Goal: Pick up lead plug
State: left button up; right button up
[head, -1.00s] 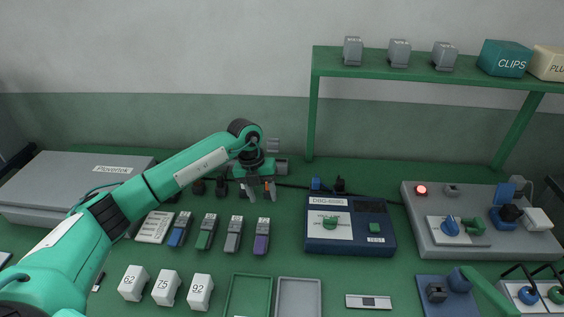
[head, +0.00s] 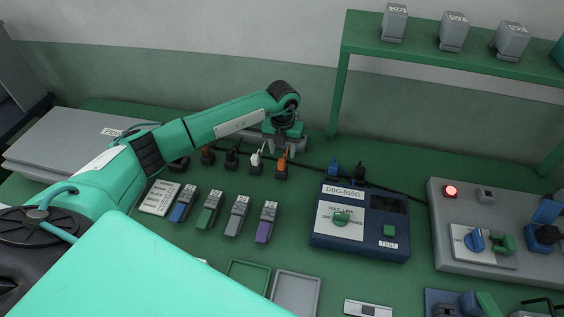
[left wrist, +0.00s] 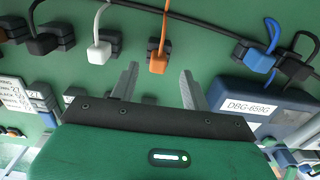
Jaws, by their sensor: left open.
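Several lead plugs stand in a row at the back of the green bench: two dark ones (head: 207,156) (head: 231,159), a white-lead one (head: 256,163) and an orange-lead one (head: 281,168). Blue (head: 333,171) and black (head: 359,173) plugs stand farther right. My left gripper (head: 281,148) is open and empty, just behind the orange plug in the head view. In the left wrist view, its fingers (left wrist: 159,72) spread on either side of the orange plug (left wrist: 158,62), apart from it. The white plug (left wrist: 98,52) is left of them. My right gripper is not in view.
A blue tester (head: 360,222) marked DBG-659G stands right of the plugs. A grey panel with a red lamp (head: 450,191) is at right. A green shelf (head: 480,65) stands behind, with grey blocks on top.

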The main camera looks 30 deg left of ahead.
aim_at(281, 161)
pick_arm(q)
jog(key=shift+f, duration=0.45)
jog(key=f+p, duration=0.1)
jog(key=f, duration=0.2)
jog(key=f+p, duration=0.1)
jog(key=shift+s+f+p, duration=0.15)
jog(key=shift+s+p, duration=0.15)
jog(key=shift+s, duration=0.05)
jog(key=shift+f, duration=0.3)
jog(key=shift+c, duration=0.9)
grip_shut()
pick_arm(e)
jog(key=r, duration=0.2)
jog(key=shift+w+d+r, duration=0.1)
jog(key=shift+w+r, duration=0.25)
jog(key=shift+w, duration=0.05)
